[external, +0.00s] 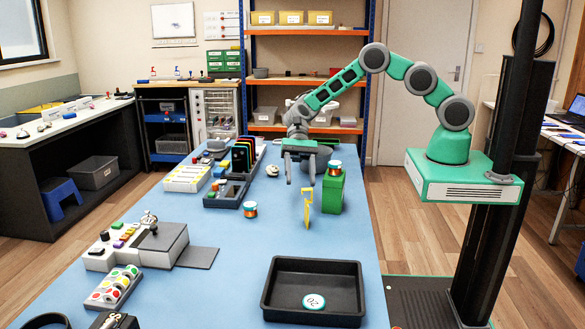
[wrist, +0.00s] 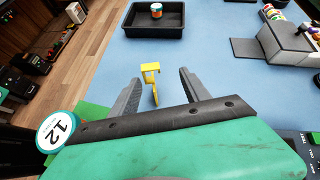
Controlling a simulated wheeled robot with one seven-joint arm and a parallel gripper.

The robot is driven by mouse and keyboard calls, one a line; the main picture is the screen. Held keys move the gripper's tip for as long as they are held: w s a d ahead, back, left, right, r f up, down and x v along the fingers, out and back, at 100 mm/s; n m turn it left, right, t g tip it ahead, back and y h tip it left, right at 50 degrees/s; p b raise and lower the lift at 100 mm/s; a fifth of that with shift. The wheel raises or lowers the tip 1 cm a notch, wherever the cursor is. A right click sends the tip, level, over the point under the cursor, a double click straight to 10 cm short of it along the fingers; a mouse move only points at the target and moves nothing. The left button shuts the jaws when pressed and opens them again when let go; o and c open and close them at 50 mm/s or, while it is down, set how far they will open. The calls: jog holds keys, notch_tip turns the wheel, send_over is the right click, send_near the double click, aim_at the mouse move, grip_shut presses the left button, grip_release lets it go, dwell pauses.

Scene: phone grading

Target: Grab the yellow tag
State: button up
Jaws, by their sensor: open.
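The yellow tag (external: 307,210) is a thin, upright-looking piece with a bent top, left of the green block (external: 333,193) on the blue table. In the wrist view the tag (wrist: 152,82) shows between my two fingers, apart from both. My gripper (external: 300,180) points down, above and slightly left of the tag in the external view. In the wrist view its jaws (wrist: 159,77) are open with nothing held.
A round canister (external: 335,167) stands on the green block, close right of my gripper; its numbered top (wrist: 62,130) shows at left in the wrist view. Another canister (external: 250,209) stands left. A black tray (external: 360,285) holds a numbered round item. Table between tag and tray is clear.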

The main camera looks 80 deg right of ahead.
aim_at(308, 207)
jog(key=a+b, duration=0.1)
jog(key=s+a+f+m+y+b, duration=0.1)
jog(key=shift+s+a+f+g+b, duration=0.2)
jog(key=shift+s+g+b, duration=0.1)
jog(key=shift+g+b, duration=0.1)
jog(key=shift+s+a, duration=0.1)
jog(key=shift+a, duration=0.25)
jog(key=p+x, duration=0.1)
jog(key=x, duration=0.3)
jog(key=shift+s+a+f+p, duration=0.1)
jog(key=shift+s+a+p, duration=0.05)
jog(key=shift+a+p, duration=0.2)
jog(key=shift+c, duration=0.4)
grip_shut()
